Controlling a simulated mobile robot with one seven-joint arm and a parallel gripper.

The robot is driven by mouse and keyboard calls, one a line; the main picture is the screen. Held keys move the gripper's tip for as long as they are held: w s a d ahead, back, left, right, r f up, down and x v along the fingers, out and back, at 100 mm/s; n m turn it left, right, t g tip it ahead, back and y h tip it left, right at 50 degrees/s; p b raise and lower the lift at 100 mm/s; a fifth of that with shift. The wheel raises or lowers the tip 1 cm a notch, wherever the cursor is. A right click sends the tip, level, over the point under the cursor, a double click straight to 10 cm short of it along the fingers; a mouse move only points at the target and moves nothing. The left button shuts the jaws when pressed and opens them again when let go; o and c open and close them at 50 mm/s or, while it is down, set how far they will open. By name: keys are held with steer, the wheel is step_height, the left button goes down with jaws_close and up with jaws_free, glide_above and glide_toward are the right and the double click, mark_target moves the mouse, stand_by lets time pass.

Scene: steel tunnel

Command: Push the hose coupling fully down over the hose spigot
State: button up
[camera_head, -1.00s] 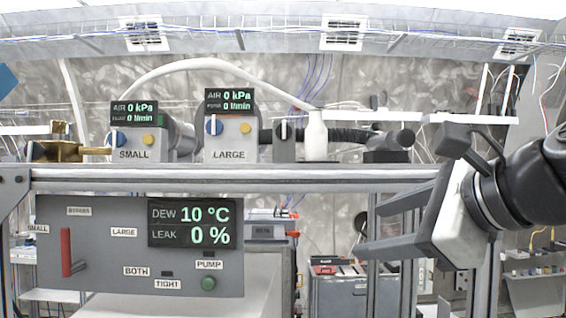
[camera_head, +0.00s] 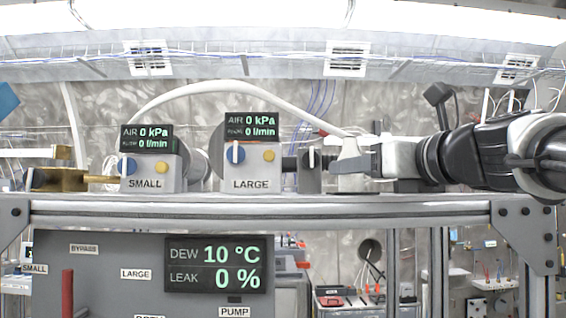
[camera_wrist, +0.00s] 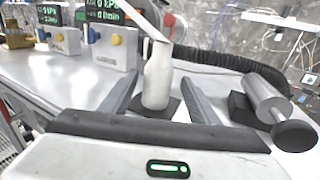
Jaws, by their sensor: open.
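The hose coupling (camera_head: 349,147) appears to be the white bottle-shaped piece at the end of a white hose (camera_head: 225,88). My gripper (camera_head: 350,165) reaches in from the right. In the wrist view my gripper (camera_wrist: 160,80) is open, one finger on each side of the coupling, with visible gaps.
Grey boxes marked SMALL (camera_head: 147,184) and LARGE (camera_head: 251,185) stand left on the bench (camera_head: 280,208). A grey cylinder with a black end (camera_wrist: 266,98) lies right of the coupling. A black corrugated hose (camera_wrist: 205,62) runs behind.

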steer(key=p+x, duration=0.1)
steer(key=x, duration=0.5)
steer(key=shift+w+a+r, duration=0.1)
steer(key=shift+a, duration=0.15)
steer(key=c, duration=1.1)
